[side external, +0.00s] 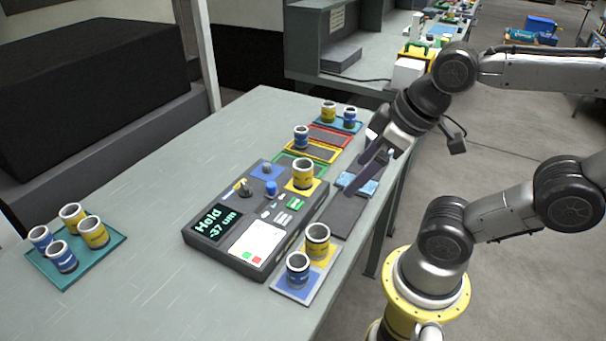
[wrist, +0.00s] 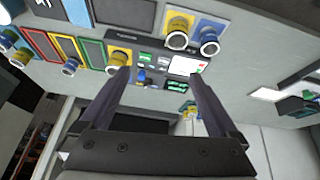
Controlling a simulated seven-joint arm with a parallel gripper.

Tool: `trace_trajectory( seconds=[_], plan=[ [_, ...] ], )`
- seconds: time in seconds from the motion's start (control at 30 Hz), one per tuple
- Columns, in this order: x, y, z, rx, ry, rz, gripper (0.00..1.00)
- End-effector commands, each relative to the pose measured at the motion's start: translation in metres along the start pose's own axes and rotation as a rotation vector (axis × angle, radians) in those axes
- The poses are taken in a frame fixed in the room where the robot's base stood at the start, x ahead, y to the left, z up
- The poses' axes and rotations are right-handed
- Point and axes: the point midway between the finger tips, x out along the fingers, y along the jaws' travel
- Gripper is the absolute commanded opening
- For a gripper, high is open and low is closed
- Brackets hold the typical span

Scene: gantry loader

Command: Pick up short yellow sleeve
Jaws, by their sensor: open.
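Several yellow sleeves with pale rims are in view; I cannot tell surely which is the short one. One yellow sleeve (side external: 302,175) stands on the grey device's yellow pad; it also shows in the wrist view (wrist: 118,59), near the left fingertip. Another yellow sleeve (side external: 317,241) stands on the blue and yellow plate (side external: 289,293), beside a blue sleeve (side external: 298,270). Two more, including this yellow sleeve (side external: 94,232), are on the teal tray (side external: 110,253). One yellow sleeve (side external: 328,111) is on the back tray. My gripper (wrist: 158,76) is open and empty, above the bench's right side.
The grey device (side external: 225,255) has a lit display, buttons and a small lever. Red, yellow and green framed trays lie behind it; a blue sleeve (side external: 301,136) stands by the yellow one. A dark tray (side external: 345,217) with light blue pads lies under my gripper. The bench's left middle is clear.

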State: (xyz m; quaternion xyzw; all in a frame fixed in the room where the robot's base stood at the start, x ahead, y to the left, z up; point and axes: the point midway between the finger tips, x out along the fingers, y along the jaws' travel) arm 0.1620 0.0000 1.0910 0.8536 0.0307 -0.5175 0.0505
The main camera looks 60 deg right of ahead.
Motion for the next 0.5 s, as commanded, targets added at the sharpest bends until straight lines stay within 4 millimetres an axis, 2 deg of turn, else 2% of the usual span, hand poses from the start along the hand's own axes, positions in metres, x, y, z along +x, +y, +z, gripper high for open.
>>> trace_trajectory(
  seconds=[0.17,0.33,0.5],
  plan=[
    [-0.014,0.002,-0.013,-0.353,-0.011,-0.003,0.96],
    [-0.024,0.01,-0.043,-0.729,-0.069,-0.024,0.96],
    [-0.023,0.027,-0.082,-1.078,-0.15,-0.084,0.96]
  ],
)
